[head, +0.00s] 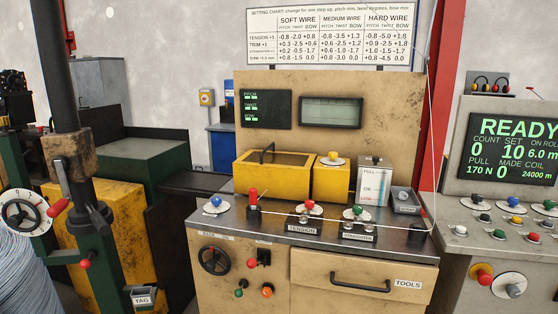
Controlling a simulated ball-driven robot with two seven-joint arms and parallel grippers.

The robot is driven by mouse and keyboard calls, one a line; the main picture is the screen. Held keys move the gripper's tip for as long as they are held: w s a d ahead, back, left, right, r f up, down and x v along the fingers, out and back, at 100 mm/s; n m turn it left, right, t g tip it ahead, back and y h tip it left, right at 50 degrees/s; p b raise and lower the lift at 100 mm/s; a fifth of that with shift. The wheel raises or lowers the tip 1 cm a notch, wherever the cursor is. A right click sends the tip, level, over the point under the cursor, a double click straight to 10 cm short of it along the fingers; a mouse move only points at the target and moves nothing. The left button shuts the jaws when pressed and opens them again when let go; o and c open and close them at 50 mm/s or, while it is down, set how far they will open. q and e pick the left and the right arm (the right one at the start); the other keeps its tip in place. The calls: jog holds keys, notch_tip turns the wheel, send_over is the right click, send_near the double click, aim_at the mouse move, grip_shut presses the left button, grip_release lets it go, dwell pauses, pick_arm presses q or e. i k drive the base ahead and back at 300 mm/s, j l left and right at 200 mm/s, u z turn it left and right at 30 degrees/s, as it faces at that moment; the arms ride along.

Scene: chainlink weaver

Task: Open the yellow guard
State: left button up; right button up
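The yellow guard (272,183) is a long yellow box on the left part of the machine's steel bench top. A black handle (267,152) stands up at its top. The guard looks lowered, with a dark panel or window in its upper part; what is inside cannot be made out. A second, narrower yellow box (332,184) with a yellow knob on top stands just right of it. Neither of my grippers is in view.
A red-topped lever (253,198) stands in front of the guard, with a blue-knobbed dial (216,205) to its left. Red and green knobs line the bench front. A gauge box (374,181) and thin wire are at right. A green post stands at left.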

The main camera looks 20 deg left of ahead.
aim_at(285, 176)
jog(key=i+j+z, duration=0.15)
jog(key=i+j, duration=0.15)
jog(key=i, duration=0.15)
jog(key=i+j+z, duration=0.15)
jog(key=i+j, duration=0.2)
jog(key=i, duration=0.05)
